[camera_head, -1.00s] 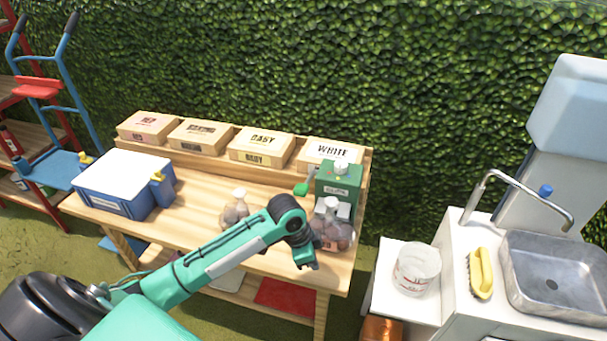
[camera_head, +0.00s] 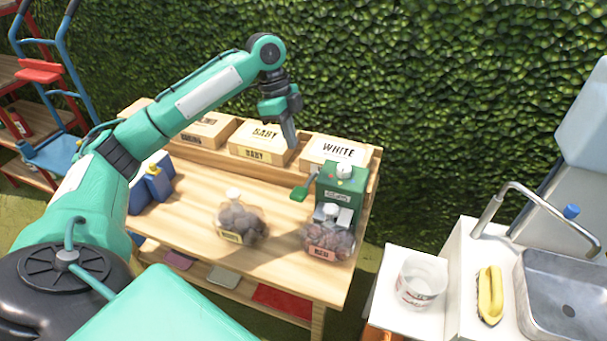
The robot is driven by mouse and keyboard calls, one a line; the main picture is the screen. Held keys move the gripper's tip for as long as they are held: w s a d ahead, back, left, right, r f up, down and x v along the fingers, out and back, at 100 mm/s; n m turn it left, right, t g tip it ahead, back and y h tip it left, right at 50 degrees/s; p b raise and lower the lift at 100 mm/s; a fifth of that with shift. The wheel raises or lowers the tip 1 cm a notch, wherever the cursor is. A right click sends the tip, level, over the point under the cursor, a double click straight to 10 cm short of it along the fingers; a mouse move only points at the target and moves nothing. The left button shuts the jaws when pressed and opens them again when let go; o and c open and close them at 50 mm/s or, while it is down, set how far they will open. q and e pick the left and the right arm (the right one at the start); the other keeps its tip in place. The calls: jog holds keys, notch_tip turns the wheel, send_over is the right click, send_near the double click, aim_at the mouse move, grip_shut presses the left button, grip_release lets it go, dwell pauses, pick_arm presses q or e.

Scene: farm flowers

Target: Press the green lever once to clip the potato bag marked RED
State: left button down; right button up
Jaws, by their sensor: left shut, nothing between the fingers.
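The green clipping machine (camera_head: 343,183) stands at the right end of the wooden table. Its green lever (camera_head: 300,191) sticks out to the left, with a flat paddle end. The potato bag marked RED (camera_head: 328,243) sits at the front of the machine, its neck at the machine's metal jaws. A second potato bag (camera_head: 240,222) with a yellowish label stands to its left. My left gripper (camera_head: 290,143) is shut and empty, pointing down in front of the BABY box, above and behind the lever in the picture, apart from it. My right gripper is not in view.
Label boxes line the back shelf, among them BABY (camera_head: 262,140) and WHITE (camera_head: 338,152). The sink (camera_head: 565,290) and a white bucket (camera_head: 421,279) are at right. The table middle (camera_head: 190,215) is clear.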

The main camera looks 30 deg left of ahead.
pick_arm(q)
jog(key=shift+v, duration=0.85)
jog(key=shift+a, duration=0.1)
jog(key=p, duration=0.3)
send_near(301, 191)
jog(key=x, duration=0.5)
jog(key=shift+d+f, duration=0.25)
jog(key=shift+f, duration=0.5)
jog(key=shift+s, duration=0.1)
